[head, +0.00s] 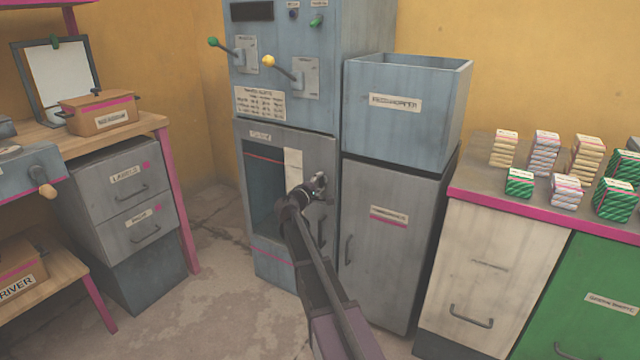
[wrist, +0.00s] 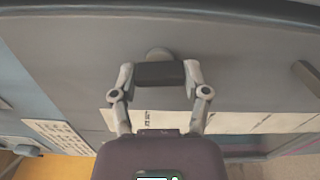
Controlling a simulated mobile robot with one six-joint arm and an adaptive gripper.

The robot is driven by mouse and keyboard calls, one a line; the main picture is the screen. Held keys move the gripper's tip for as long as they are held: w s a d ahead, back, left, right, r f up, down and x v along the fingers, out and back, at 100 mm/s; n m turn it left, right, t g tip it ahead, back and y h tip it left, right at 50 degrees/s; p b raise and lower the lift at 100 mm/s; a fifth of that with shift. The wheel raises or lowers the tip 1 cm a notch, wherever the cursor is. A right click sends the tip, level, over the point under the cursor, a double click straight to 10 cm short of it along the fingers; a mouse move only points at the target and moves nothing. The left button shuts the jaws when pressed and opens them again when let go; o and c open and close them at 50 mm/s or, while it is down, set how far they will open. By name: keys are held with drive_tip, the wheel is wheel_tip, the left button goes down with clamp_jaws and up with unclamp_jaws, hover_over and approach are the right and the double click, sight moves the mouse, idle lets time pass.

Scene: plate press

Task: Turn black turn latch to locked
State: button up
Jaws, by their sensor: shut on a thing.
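The black turn latch (wrist: 160,74) shows in the wrist view as a short dark bar with a round grey base beside it, on a grey panel. My gripper (wrist: 161,77) has one finger at each end of the bar and is shut on it. In the head view my gripper (head: 319,185) is at the right side of the grey press cabinet's lower front (head: 312,150). There the gripper hides the latch. I cannot read from these views whether the latch is at its locked mark.
A white paper strip (wrist: 235,122) lies behind my fingers in the wrist view, with a dark handle (wrist: 306,77) at right. A lower opening (head: 264,195) is left of my gripper. A grey cabinet (head: 385,245) and open bin (head: 405,125) stand right.

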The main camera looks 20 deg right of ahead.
drive_tip(key=shift+w+m, duration=0.15)
drive_tip(key=shift+m, duration=0.45)
drive_tip(key=o, duration=1.2)
drive_tip(key=shift+c, duration=0.2)
drive_tip(key=v, duration=1.2)
